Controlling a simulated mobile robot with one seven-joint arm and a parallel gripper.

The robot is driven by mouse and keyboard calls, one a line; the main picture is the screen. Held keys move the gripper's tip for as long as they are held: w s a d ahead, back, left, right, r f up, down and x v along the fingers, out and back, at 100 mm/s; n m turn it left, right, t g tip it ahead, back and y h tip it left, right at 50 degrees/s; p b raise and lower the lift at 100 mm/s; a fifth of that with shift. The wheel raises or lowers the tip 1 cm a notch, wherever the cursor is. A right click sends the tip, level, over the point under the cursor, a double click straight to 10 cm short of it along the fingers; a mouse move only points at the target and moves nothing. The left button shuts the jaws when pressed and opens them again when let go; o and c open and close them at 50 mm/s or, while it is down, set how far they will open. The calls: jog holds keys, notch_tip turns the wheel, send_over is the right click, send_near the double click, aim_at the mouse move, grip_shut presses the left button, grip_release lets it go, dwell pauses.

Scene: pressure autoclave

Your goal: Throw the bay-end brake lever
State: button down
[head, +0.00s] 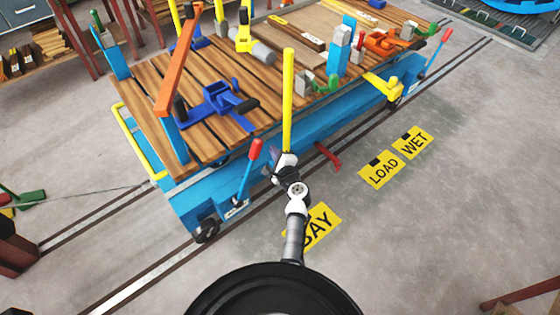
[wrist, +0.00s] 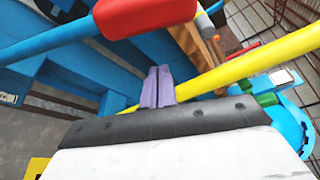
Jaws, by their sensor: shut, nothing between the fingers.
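The brake lever near the BAY floor label has a red grip (head: 255,149) on a slim blue shaft. It rises, slightly tilted, from the near left corner of the blue trolley (head: 190,200). In the wrist view its red grip (wrist: 145,14) is large at the top, with the shaft (wrist: 50,42) running left. My gripper (head: 276,154) is just right of the grip in the head view. Its purple fingers (wrist: 157,84) are shut and empty, apart from the lever in the wrist view. A second red-gripped lever (head: 438,52) stands at the trolley's far right end.
A yellow post (head: 288,90) rises beside my gripper and also crosses the wrist view (wrist: 250,65). The trolley's wooden deck (head: 140,90) carries clamps and timber. Rails run under it. Yellow BAY (head: 322,226), LOAD (head: 381,170) and WET (head: 413,142) labels lie on open floor.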

jog(key=a, duration=0.1)
jog(key=s+a+r+p, duration=0.1)
jog(key=s+a+p, duration=0.1)
jog(key=shift+r, duration=0.35)
jog(key=shift+a, duration=0.1)
